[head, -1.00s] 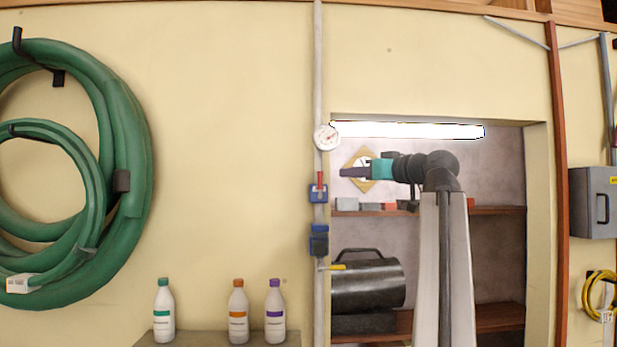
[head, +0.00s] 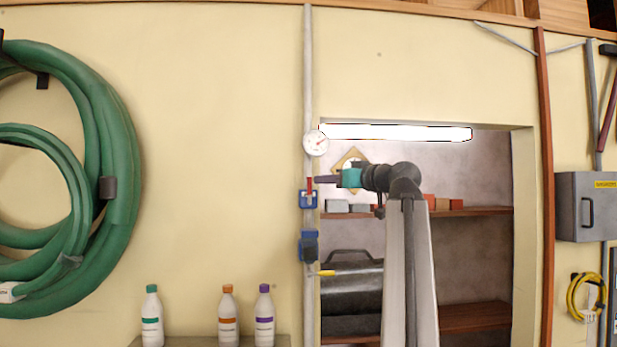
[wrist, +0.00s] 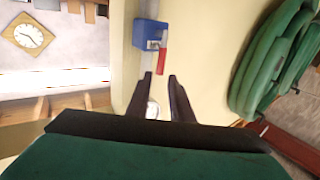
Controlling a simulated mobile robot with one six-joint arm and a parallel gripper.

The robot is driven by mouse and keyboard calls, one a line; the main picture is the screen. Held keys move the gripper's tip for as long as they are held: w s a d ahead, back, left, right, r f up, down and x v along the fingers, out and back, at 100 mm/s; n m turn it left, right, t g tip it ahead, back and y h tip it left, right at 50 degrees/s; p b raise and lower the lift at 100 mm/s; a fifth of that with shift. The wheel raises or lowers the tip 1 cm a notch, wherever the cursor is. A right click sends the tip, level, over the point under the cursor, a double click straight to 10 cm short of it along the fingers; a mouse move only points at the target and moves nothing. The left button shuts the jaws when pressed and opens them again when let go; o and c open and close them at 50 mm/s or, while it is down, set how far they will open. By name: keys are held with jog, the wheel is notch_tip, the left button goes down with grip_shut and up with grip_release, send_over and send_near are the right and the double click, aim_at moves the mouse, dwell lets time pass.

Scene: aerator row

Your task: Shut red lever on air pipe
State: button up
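The red lever (head: 309,186) sits on a blue valve (head: 308,199) on the grey vertical air pipe (head: 308,90). It points up, along the pipe. In the wrist view the red lever (wrist: 162,60) and blue valve (wrist: 150,35) lie just beyond my fingertips. My gripper (head: 318,180) is just right of the lever in the head view. In the wrist view my gripper (wrist: 160,75) is open, its two dark fingers apart with nothing held. Whether a finger touches the lever cannot be told.
A round gauge (head: 315,143) is on the pipe above the lever. A second blue fitting (head: 308,246) and a yellow lever (head: 326,273) are lower. Right is a shelf recess (head: 470,170); left hang green hoses (head: 120,160). Several bottles (head: 228,318) stand below left.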

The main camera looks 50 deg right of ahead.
aim_at(311, 180)
jog(key=w+p, duration=0.1)
jog(key=w, duration=0.1)
jog(key=w+p, duration=0.1)
jog(key=w, duration=0.1)
jog(key=w+p, duration=0.1)
jog(key=w, duration=0.2)
jog(key=shift+d+r, duration=0.1)
jog(key=shift+d, duration=0.3)
jog(key=shift+w, duration=0.45)
grip_shut()
